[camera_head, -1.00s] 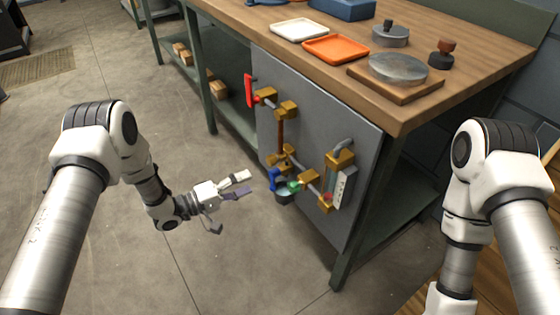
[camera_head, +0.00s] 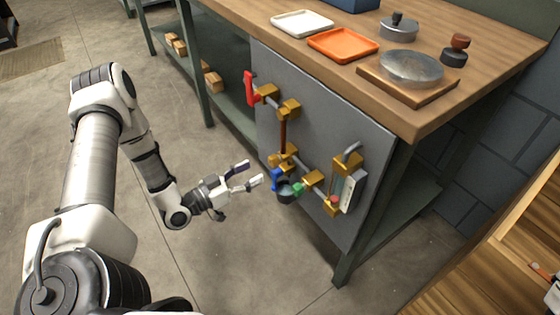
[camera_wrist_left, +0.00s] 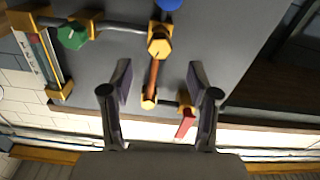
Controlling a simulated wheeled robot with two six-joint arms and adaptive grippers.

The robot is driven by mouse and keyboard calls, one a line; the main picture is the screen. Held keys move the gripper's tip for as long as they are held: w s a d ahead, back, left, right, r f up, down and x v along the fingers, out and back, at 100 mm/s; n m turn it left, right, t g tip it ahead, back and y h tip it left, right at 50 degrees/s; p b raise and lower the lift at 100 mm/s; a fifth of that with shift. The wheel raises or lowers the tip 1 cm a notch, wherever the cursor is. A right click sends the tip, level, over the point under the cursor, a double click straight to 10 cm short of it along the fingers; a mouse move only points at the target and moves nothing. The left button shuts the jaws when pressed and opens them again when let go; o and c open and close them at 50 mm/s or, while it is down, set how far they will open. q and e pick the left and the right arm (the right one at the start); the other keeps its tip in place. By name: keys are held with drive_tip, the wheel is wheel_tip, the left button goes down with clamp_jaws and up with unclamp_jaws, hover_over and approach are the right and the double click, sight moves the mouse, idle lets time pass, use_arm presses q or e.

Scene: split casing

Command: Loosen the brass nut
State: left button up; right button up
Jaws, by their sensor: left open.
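A grey panel (camera_head: 325,125) on the bench's front carries brass fittings, pipes and coloured handles. A brass hex nut (camera_wrist_left: 159,40) shows in the left wrist view at one end of a copper pipe (camera_wrist_left: 152,75). A smaller brass hex piece (camera_wrist_left: 149,101) is at the pipe's other end; I cannot tell for sure which is the task's nut. In the head view the copper pipe (camera_head: 283,136) runs down to a brass fitting (camera_head: 286,157). My left gripper (camera_head: 251,173) is open and empty, left of that fitting and apart from it. My right gripper is out of view.
A red handle (camera_head: 250,88), blue handle (camera_head: 276,179), green knob (camera_head: 298,189) and gauge (camera_head: 349,190) crowd the panel. The bench top (camera_head: 440,110) holds trays (camera_head: 343,45). Floor left of the panel is free.

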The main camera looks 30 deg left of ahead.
sight(270, 163)
use_arm(q)
drive_tip(key=b+x, duration=0.2)
drive_tip(key=x, duration=0.4)
drive_tip(key=shift+d+f, duration=0.1)
drive_tip(key=shift+f, duration=0.05)
drive_tip(key=shift+w+d, duration=0.1)
drive_tip(key=shift+w, duration=0.35)
drive_tip(key=shift+c, duration=0.4)
clamp_jaws()
